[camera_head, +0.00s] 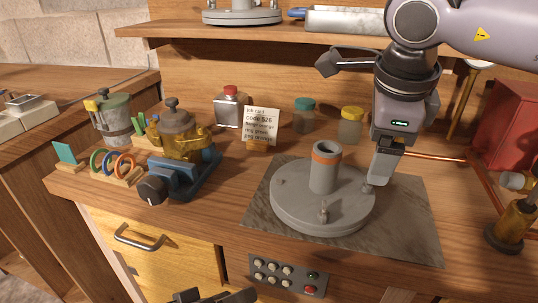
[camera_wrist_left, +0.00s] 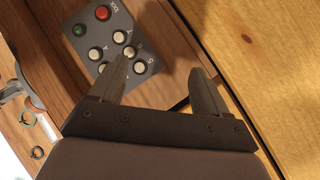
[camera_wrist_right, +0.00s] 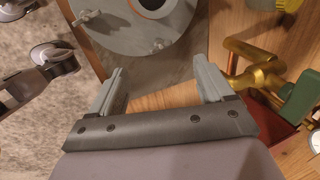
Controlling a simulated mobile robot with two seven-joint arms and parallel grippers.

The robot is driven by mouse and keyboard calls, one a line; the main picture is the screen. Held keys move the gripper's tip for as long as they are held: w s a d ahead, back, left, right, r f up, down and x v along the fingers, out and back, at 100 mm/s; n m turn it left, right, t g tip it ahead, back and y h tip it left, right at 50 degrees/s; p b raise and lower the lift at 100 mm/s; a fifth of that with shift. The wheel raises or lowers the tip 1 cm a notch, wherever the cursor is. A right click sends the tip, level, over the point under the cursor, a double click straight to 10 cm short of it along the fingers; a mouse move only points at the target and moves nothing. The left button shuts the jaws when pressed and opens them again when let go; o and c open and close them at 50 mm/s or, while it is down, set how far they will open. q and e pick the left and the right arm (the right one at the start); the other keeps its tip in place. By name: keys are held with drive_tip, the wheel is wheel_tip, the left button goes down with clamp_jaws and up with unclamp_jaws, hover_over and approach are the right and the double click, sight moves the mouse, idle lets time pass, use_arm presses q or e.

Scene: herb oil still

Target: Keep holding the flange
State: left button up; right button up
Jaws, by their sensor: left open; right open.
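The flange (camera_head: 300,200) is a grey round disc with an upright neck, an orange band near its top and small wing bolts. It sits on a dark grey mat (camera_head: 415,225), and shows again at the top of the right wrist view (camera_wrist_right: 125,25). My right gripper (camera_head: 378,180) is open at the flange's right rim; its jaws (camera_wrist_right: 160,85) have no flange between them, and I cannot tell if a finger touches the rim. My left gripper (camera_head: 212,296) is open and empty in front of the bench, facing the button panel (camera_wrist_left: 112,40).
A blue vise (camera_head: 180,178) with a brass pot, coloured rings (camera_head: 112,164) and a grey canister (camera_head: 113,118) stand left. A job card (camera_head: 262,125) and jars stand behind. A brass valve (camera_wrist_right: 255,65) and red box (camera_head: 508,125) are right. Bare wood lies left of the mat.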

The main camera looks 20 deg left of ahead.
sight(333, 167)
use_arm(q)
wheel_tip(333, 167, up, 23)
drive_tip(key=d+n+t+h, duration=0.1)
drive_tip(key=n+t+h, duration=0.1)
drive_tip(key=n+h, duration=0.5)
drive_tip(key=w+d+m+g, duration=0.1)
drive_tip(key=m+g, duration=0.1)
drive_tip(key=m, duration=0.3)
drive_tip(key=w+d+m+g+h, duration=0.1)
drive_tip(key=d+m+g, duration=0.1)
drive_tip(key=m, duration=0.3)
drive_tip(key=w+d+m+g+h, duration=0.1)
drive_tip(key=w+d+m+g, duration=0.1)
drive_tip(key=m, duration=0.2)
drive_tip(key=shift+w+r+m+g, duration=0.1)
drive_tip(key=shift+r+m+g, duration=0.2)
drive_tip(key=shift+r+m, duration=0.1)
drive_tip(key=w+m, duration=0.1)
drive_tip(key=m, duration=0.1)
drive_tip(key=w+r+m+g+y, duration=0.1)
drive_tip(key=w+m, duration=0.1)
drive_tip(key=shift+d+m, duration=0.1)
drive_tip(key=shift+m, duration=0.2)
drive_tip(key=w+a+r+m+y, duration=0.2)
drive_tip(key=w+m+y, duration=0.1)
drive_tip(key=w+m, duration=0.1)
drive_tip(key=x, duration=1.2)
drive_tip(key=shift+a+f, duration=0.1)
drive_tip(key=shift+f, duration=0.1)
